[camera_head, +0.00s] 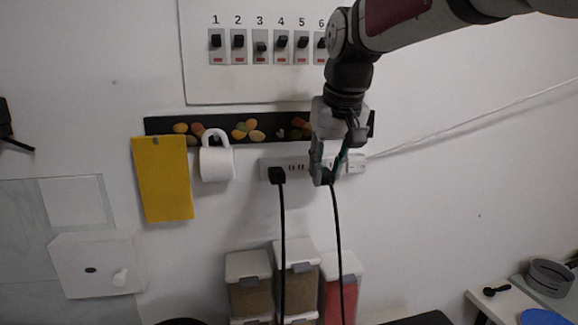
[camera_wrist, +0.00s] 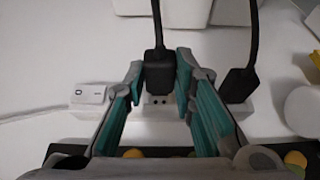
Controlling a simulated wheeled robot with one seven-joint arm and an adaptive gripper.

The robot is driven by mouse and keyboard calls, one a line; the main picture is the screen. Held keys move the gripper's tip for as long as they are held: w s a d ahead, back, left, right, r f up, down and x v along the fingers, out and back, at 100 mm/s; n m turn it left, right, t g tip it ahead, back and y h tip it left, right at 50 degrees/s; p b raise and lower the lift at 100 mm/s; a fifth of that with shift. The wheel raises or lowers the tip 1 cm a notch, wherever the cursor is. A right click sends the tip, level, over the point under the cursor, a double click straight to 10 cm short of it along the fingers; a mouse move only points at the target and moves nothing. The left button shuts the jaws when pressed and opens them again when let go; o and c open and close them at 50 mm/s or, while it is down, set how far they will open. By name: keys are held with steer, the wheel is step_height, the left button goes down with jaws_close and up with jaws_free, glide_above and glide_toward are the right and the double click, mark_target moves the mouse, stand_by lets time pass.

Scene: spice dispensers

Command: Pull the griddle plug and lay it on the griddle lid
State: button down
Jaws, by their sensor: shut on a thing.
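My gripper (camera_head: 328,178) is at the right part of the white power strip (camera_head: 266,172), shut on a black plug. In the wrist view, this plug (camera_wrist: 160,75) sits between the teal-padded fingers, with its black cord running away. Socket holes show just beside it on the strip (camera_wrist: 150,125); I cannot tell whether it is still seated. A second black plug (camera_head: 277,175) is in the strip to the left, and it also shows in the wrist view (camera_wrist: 238,85). A dark edge (camera_head: 425,318) shows at the bottom of the head view; I cannot tell whether it is the griddle lid.
Spice dispensers (camera_head: 248,266) stand below the strip, behind the hanging cords. A dark rail (camera_head: 220,123) above holds a white mug (camera_head: 216,163) and a yellow sheet (camera_head: 163,180). Numbered switches (camera_head: 260,46) are higher up. A white table (camera_head: 485,297) is at the lower right.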

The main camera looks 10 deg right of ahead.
mark_target(334, 175)
steer(key=shift+s, duration=0.15)
steer(key=s+p, duration=0.2)
steer(key=s, duration=0.1)
steer(key=shift+s, duration=0.4)
stand_by(0.4)
